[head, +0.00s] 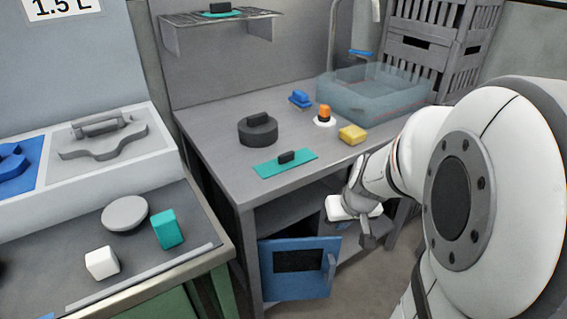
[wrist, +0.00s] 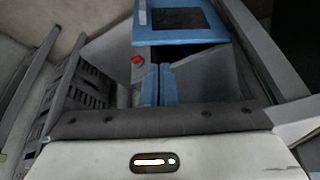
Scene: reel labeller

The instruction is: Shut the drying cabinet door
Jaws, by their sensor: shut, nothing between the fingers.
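The drying cabinet door (head: 297,285) is a blue panel with a dark window and a grey handle (head: 331,268) on its right side. It hangs below the grey bench and stands open, at an angle to the bench front. In the wrist view the blue door (wrist: 178,37) is at the top, beyond my fingertips. My gripper (head: 367,238) is right of the door and its handle, below the bench top. A gap shows between gripper and door in the head view; contact is unclear in the wrist view.
The grey bench (head: 215,130) carries a black round weight, a teal float, a yellow sponge and a clear basin (head: 372,92). A grey crate (head: 443,40) stands behind; slatted grey sides (wrist: 80,90) show left in the wrist view. A small red part (wrist: 137,60) is near my fingers.

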